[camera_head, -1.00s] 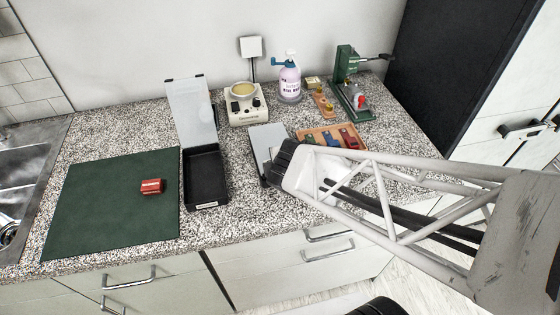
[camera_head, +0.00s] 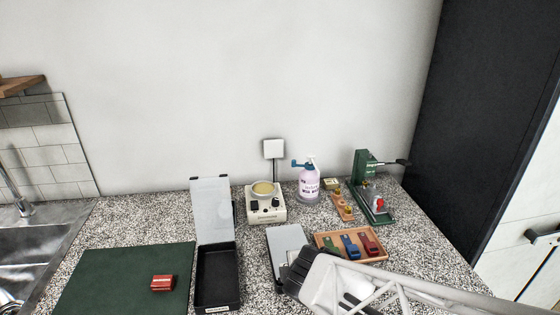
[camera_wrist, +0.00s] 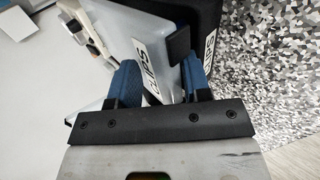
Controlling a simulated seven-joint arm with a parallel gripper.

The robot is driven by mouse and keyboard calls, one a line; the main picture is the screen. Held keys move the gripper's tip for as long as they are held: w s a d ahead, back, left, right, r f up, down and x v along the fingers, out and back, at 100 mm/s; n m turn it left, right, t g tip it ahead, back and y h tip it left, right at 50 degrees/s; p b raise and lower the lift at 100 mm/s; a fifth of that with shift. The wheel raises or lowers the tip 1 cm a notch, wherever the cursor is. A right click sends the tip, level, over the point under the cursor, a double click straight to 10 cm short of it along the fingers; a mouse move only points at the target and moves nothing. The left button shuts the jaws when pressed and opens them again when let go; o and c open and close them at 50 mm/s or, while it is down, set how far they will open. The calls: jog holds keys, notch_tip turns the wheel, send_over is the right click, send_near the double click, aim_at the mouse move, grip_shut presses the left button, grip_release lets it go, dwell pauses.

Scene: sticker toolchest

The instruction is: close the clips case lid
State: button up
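The clips case (camera_wrist: 205,15) is black with a pale translucent lid (camera_wrist: 150,25) and "CLIPS" lettering, read in the wrist view. In the head view I take it to be the case with the flat grey lid (camera_head: 288,245), lying low; I cannot tell whether it is fully shut. My gripper (camera_wrist: 160,80) has its two blue fingers apart, with the lettered front part of the case and a black latch (camera_wrist: 178,42) seen between and beyond them. Contact is unclear. In the head view my black gripper body hides the case's front right corner, and the fingertips are hidden.
Left of it stands another black case (camera_head: 218,275), empty, with its lid upright. A red block (camera_head: 162,283) lies on a green mat (camera_head: 105,275). A wooden tray (camera_head: 375,257) with coloured pieces is close right. A pot device (camera_head: 265,205) and pump bottle (camera_head: 308,185) stand behind.

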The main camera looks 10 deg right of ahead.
jog(key=shift+w+r, duration=0.35)
jog(key=shift+r, duration=0.6)
jog(key=shift+w+r, duration=0.3)
jog(key=shift+r, duration=0.6)
jog(key=shift+w+r, duration=0.3)
jog(key=shift+r, duration=0.3)
jog(key=shift+w+r, duration=0.3)
jog(key=shift+r, duration=0.4)
jog(key=shift+w+r+g, duration=0.4)
jog(key=shift+r+g, duration=0.05)
jog(key=shift+g, duration=0.05)
jog(key=shift+w+r+g, duration=1.4)
jog(key=shift+w+g, duration=1.4)
jog(key=shift+w, duration=2)
jog(key=shift+w+r+g, duration=1.4)
jog(key=shift+w+g, duration=1.4)
jog(key=shift+w, duration=1.95)
jog(key=shift+a+v, duration=0.2)
jog(key=shift+v, duration=1.25)
jog(key=shift+a+v, duration=0.2)
jog(key=shift+v, duration=1.3)
